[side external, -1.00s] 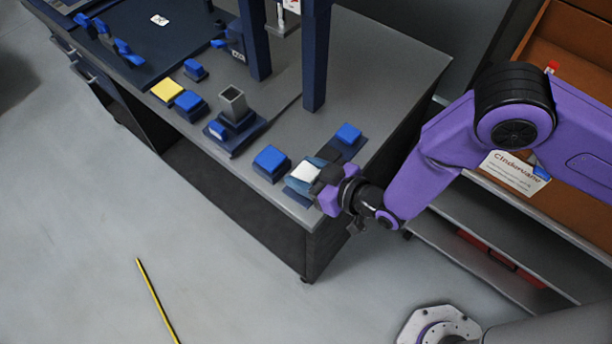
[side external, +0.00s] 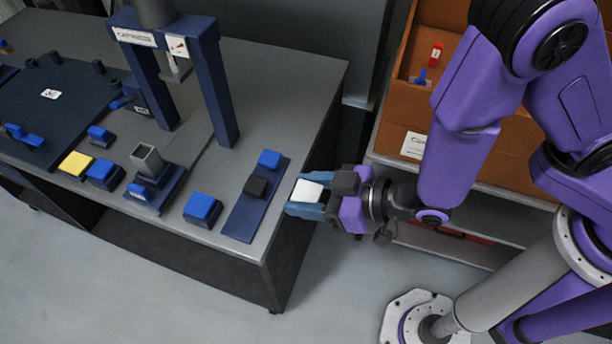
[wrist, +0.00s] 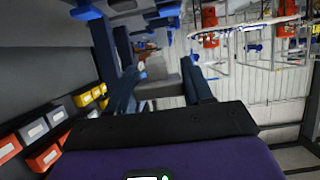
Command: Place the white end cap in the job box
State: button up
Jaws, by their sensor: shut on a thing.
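The white end cap (side external: 308,191) is held between the blue fingers of my gripper (side external: 306,198) in the side view. My gripper is shut on it, to the right of the bench's right edge, clear of the navy strip (side external: 240,220). In the wrist view my two dark fingers (wrist: 160,88) reach forward with a grey shape between them, too dim to identify surely. A brown open-fronted box (side external: 393,102) with a white label stands at the right behind my arm, and seems to be the job box. My arm hides part of it.
The bench (side external: 290,100) carries a navy press frame (side external: 222,100), a grey square tube on a fixture (side external: 147,160), a yellow block (side external: 76,163) and several blue blocks. A black block (side external: 256,187) sits on the strip. Small red and blue items are in the brown box.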

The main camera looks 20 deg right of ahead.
jog(key=shift+s+d+r, duration=0.1)
jog(key=shift+d, duration=0.05)
jog(key=w+d+r+m+t+h, duration=0.2)
jog(key=w+d+m+t+h, duration=0.15)
jog(key=w+d, duration=1.1)
jog(key=d+m+h, duration=0.1)
jog(key=d+h, duration=0.1)
jog(key=d, duration=0.6)
jog(key=w+d+r+m+h, duration=0.1)
jog(key=d+m+h, duration=0.1)
jog(key=d, duration=0.6)
jog(key=w+d+m+h, duration=0.1)
jog(key=d+m+h, duration=0.1)
jog(key=d, duration=0.6)
jog(key=shift+w+r+m+t, duration=0.15)
jog(key=shift+r+m+t, duration=0.1)
jog(key=shift+r+t, duration=0.1)
